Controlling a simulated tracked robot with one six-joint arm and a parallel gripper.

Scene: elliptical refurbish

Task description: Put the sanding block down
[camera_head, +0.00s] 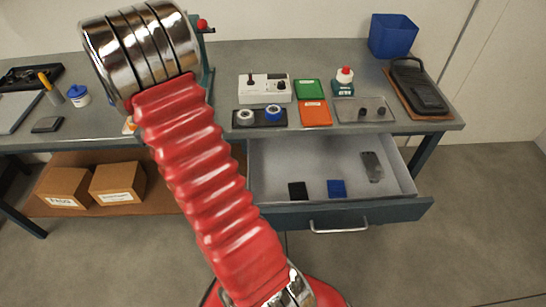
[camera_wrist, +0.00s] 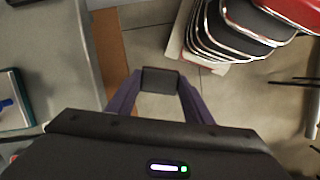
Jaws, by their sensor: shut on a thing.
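In the wrist view my gripper (camera_wrist: 160,88) is shut on a small dark grey block (camera_wrist: 160,80), which I take to be the sanding block. The block spans the gap between the two purple fingertips. Bare floor shows below and around it, with the grey worktop edge to the left, so the block is in the air. In the head view neither the gripper nor the held block shows; my red arm crosses the picture.
The grey workbench (camera_head: 225,62) carries a white control box (camera_head: 265,94), a green box (camera_head: 308,89), an orange box (camera_head: 315,113) and a blue bin (camera_head: 392,36). The open drawer (camera_head: 285,160) holds several small items, with bare floor in its middle. Cardboard boxes (camera_head: 117,183) sit on the lower shelf.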

